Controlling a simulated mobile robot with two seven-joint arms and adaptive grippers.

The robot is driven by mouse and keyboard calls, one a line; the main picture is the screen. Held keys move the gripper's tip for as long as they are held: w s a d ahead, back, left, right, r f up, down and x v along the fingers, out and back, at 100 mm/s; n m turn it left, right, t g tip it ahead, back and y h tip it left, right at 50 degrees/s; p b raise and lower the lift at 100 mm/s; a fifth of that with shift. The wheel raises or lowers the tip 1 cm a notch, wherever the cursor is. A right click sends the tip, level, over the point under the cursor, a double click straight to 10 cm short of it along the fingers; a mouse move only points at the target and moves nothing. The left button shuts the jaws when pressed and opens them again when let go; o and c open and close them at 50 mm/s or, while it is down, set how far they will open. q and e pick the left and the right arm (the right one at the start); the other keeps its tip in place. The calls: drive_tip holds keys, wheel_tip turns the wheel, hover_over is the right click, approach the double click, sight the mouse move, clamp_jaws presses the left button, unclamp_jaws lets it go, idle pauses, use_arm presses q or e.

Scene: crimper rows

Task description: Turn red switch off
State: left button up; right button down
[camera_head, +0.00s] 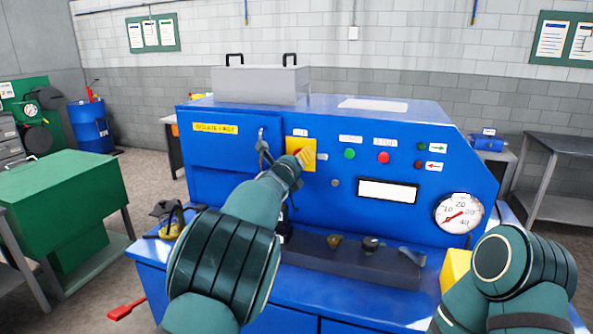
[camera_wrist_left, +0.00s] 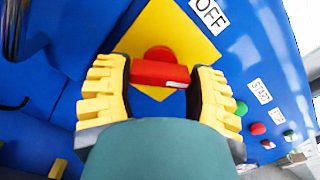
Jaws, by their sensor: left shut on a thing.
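The red switch (camera_wrist_left: 160,73) is a red handle on a round red base, in the middle of a yellow square plate (camera_wrist_left: 187,32) on the blue machine's front. An OFF label (camera_wrist_left: 209,13) is by the plate's edge. My left gripper (camera_head: 300,157) is at the plate in the head view and hides most of the switch there. In the left wrist view its yellow fingers (camera_wrist_left: 162,88) stand on either side of the handle, shut on it. My right arm shows at the lower right of the head view, but I cannot make out its gripper.
Right of the plate are a green button (camera_head: 350,154), a red button (camera_head: 384,158), a white display (camera_head: 387,191) and a dial gauge (camera_head: 459,213). A padlock-like hasp (camera_head: 263,146) hangs close on the left. A ledge with small parts (camera_head: 345,262) lies below.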

use_arm(q)
drive_tip(key=shift+n+b, duration=2.95)
drive_tip(key=shift+n, duration=2.65)
use_arm(e)
wheel_tip(320, 180, down, 6)
drive_tip(key=s, duration=0.2)
drive_tip(key=shift+a+f+g, duration=0.2)
drive_tip(key=shift+g, duration=0.2)
drive_tip(key=shift+s, duration=0.1)
use_arm(q)
drive_tip(key=o, duration=1.2)
drive_tip(key=shift+s, duration=0.1)
drive_tip(key=v, duration=1.2)
